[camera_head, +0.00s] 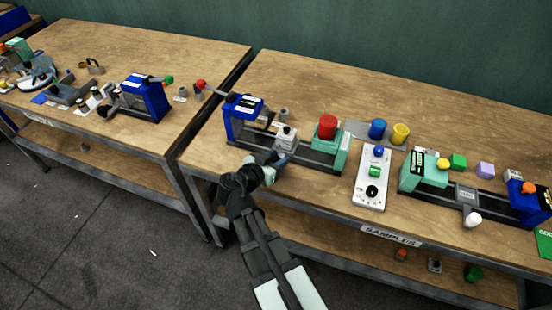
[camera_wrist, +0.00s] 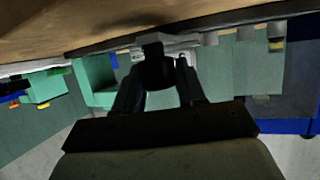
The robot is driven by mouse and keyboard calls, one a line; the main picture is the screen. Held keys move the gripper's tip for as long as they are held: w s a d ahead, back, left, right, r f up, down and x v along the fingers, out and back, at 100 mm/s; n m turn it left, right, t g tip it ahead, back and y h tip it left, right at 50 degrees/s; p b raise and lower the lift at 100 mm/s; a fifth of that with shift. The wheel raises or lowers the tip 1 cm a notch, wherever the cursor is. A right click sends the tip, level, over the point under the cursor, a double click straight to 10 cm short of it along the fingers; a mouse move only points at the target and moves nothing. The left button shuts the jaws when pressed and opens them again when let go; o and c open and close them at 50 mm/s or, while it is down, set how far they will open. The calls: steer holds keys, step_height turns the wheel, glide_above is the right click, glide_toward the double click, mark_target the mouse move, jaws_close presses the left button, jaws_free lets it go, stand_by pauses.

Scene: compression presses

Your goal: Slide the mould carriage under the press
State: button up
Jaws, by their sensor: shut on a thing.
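The mould carriage (camera_head: 285,138) is a light grey block with a dark top piece. It sits on a dark rail (camera_head: 312,160) between the blue press frame (camera_head: 243,118) and a green end block (camera_head: 330,145) with a red cap. It is beside the blue frame, apart from the green block. My gripper (camera_head: 272,158) reaches in from the front edge, just in front of the carriage. In the wrist view my gripper (camera_wrist: 158,72) is shut around a dark round knob (camera_wrist: 158,70), seemingly the carriage's handle; its link to the carriage is partly hidden.
A white control box (camera_head: 372,178) stands to the right. Further right is a second green and blue press with its own grey carriage (camera_head: 466,196). The table behind is largely clear.

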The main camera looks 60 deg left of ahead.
jaws_close()
steer(key=shift+s, duration=0.1)
steer(key=s+a, duration=0.8)
steer(key=a, duration=0.1)
steer(key=shift+s, duration=0.35)
steer(key=o, duration=0.7)
jaws_free()
steer(key=shift+d, duration=0.1)
steer(key=shift+c, duration=0.2)
steer(key=v, duration=1.4)
steer(key=shift+w, duration=0.1)
